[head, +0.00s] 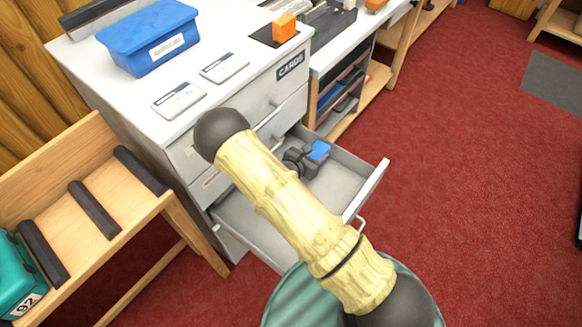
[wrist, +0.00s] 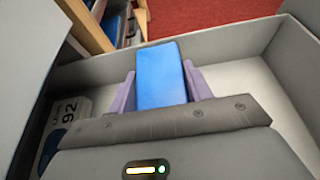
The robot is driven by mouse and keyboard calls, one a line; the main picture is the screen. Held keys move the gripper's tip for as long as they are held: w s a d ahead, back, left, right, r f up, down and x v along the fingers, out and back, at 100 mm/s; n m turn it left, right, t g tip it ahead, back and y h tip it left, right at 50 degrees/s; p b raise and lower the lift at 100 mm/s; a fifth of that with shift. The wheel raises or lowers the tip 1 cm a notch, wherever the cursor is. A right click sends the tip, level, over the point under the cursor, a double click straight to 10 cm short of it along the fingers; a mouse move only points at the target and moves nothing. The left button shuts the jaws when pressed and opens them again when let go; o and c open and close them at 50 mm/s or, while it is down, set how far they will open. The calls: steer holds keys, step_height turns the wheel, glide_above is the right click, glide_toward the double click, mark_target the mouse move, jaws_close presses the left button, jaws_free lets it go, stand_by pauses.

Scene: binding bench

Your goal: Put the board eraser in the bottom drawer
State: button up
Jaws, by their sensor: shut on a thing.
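The board eraser, a blue block (wrist: 160,76), is held between the two purple fingers of my gripper (wrist: 163,88) in the wrist view. In the head view the eraser (head: 319,150) shows as a small blue patch beside my dark gripper (head: 301,161). The bottom drawer (head: 335,184) is pulled out from the white cabinet, and its grey walls surround the view of the gripper. My gripper is over or inside the drawer. I cannot tell whether the eraser touches the drawer floor (wrist: 245,82). My arm hides part of the drawer in the head view.
The cabinet top (head: 120,75) carries a blue bin (head: 150,38), two cards and an orange block (head: 285,27). A wooden rack (head: 130,200) with a teal bin (head: 15,275) stands at left. Red carpet lies clear at right.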

steer(key=shift+s+a+f, duration=0.2)
steer(key=shift+s+a, duration=0.05)
steer(key=shift+a, duration=0.4)
steer(key=shift+s+a+f, duration=0.2)
steer(key=shift+a, duration=0.4)
steer(key=shift+s+a+f, duration=0.2)
steer(key=shift+s+a, duration=0.05)
steer(key=shift+a, duration=0.4)
steer(key=shift+a, duration=0.15)
steer(key=a, duration=0.1)
steer(key=s+a, duration=0.1)
steer(key=a, duration=0.1)
steer(key=shift+s+a, duration=0.2)
steer(key=shift+a, duration=0.05)
steer(key=shift+s+d+f+b, duration=0.1)
steer(key=shift+f+b, duration=0.3)
steer(key=shift+f, duration=0.15)
steer(key=shift+f, duration=0.1)
steer(key=shift+f, duration=0.35)
steer(key=shift+f, duration=0.1)
